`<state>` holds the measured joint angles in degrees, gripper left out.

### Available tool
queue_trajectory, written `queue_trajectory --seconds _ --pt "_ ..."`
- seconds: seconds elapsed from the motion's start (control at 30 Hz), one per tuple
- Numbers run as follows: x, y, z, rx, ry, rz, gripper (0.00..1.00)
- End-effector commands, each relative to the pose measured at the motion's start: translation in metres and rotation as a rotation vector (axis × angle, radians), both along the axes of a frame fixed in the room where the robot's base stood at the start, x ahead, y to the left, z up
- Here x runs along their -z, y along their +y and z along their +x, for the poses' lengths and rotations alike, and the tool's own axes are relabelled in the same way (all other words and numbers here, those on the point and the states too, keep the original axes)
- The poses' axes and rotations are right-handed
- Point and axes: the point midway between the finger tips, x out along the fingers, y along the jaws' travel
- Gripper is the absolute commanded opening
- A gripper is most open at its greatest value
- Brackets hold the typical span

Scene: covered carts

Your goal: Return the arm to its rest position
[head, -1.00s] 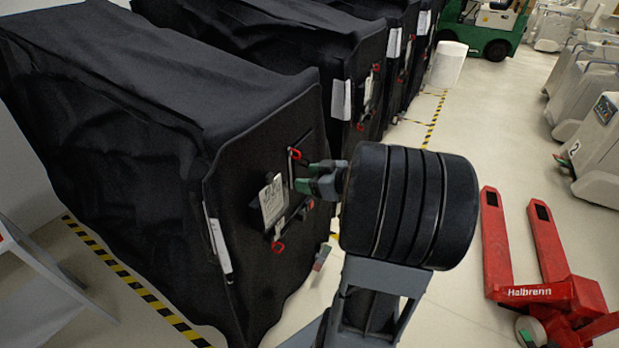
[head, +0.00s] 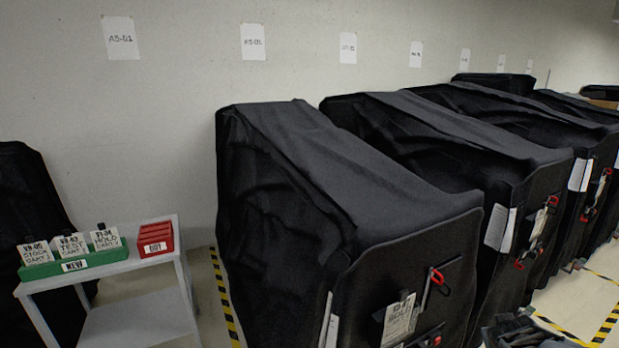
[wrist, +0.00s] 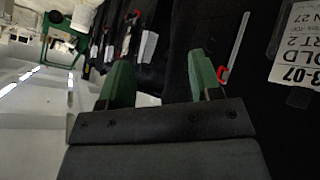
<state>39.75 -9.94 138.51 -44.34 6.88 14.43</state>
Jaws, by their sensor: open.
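My gripper (wrist: 158,75) shows in the wrist view with its two green fingers apart and nothing between them. Beyond it are dark covers and, at the right edge, a white tag (wrist: 297,48) with "HOLD" on it. In the head view the nearest black-covered cart (head: 290,190) fills the middle, with a white tag (head: 399,318) and a red clip (head: 438,281) on its front. A dark grey part at the bottom right of the head view seems to be my arm. The gripper fingers cannot be made out there.
More covered carts (head: 540,165) stand in a row to the right. Yellow-black tape (head: 224,300) marks the floor.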

Motion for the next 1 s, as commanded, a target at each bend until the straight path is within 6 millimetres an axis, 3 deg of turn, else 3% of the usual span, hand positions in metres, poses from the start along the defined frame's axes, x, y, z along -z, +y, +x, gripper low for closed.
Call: queue_trajectory --seconds 0.13,0.3,0.43,0.67,1.0 --pt "0.000 0.071 -0.024 0.077 0.171 0.173 0.58" --pt "-0.008 0.177 -0.048 -0.023 0.303 0.422 0.58" --pt "-0.023 0.230 -0.052 -0.148 0.284 0.498 0.58" --pt "-0.037 0.261 -0.052 -0.282 0.253 0.473 0.58" --pt "-0.037 0.261 -0.052 -0.282 0.253 0.473 0.58"
